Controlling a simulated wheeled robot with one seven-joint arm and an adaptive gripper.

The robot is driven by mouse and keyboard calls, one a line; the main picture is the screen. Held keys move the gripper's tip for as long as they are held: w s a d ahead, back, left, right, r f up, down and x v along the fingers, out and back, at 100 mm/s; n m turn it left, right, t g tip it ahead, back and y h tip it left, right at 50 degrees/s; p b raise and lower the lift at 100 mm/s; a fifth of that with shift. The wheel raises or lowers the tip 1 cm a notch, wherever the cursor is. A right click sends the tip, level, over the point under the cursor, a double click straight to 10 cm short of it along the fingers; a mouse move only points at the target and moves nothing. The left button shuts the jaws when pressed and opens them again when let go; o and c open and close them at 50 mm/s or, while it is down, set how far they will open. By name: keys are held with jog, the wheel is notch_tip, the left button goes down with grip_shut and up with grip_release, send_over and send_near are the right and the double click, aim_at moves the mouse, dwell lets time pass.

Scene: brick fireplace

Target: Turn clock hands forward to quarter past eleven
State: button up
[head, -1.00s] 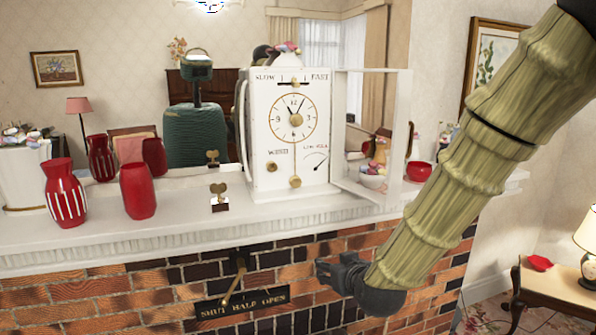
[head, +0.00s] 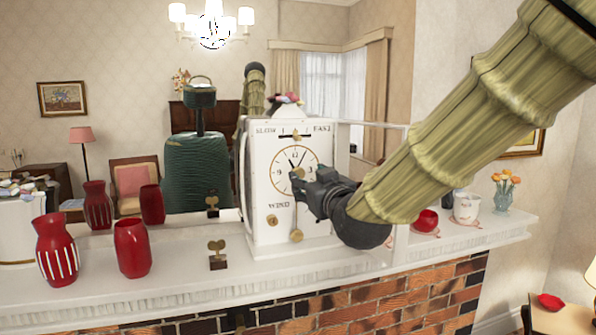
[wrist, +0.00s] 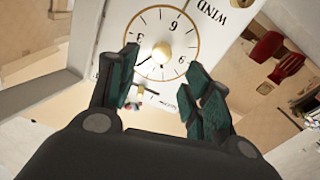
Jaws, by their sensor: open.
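The white clock (head: 262,190) stands upright on the mantel. Its round dial (head: 284,160) has a gold-coloured knob at the centre, and its lower right is hidden behind my gripper in the head view. A shorter dark hand points towards eleven and a longer one towards one. My gripper (head: 308,190) is open in front of the lower right of the dial. In the wrist view the dial (wrist: 180,28) appears upside down, with the gold knob (wrist: 161,52) between the lines of my two spread fingers (wrist: 160,78). I cannot tell whether they touch anything.
The clock's open door (head: 402,240) stands to the right, partly hidden by my arm. A red bowl (head: 426,221) and a white pot (head: 467,208) stand right.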

aim_at(300, 173)
jog(key=shift+p+x, duration=1.6)
jog(key=shift+x, duration=2.45)
jog(key=shift+f, duration=0.1)
jog(key=c, duration=1)
jog(key=shift+c, duration=0.2)
jog(key=shift+f+b, duration=0.1)
jog(key=shift+b, duration=0.2)
jog(key=shift+f+m+b, duration=0.1)
jog(key=shift+m+b, duration=0.8)
jog(key=shift+b, duration=0.1)
jog(key=m+b, duration=0.3)
jog(key=shift+m, duration=0.4)
jog(key=shift+r+b, duration=0.2)
jog(key=shift+b, duration=0.1)
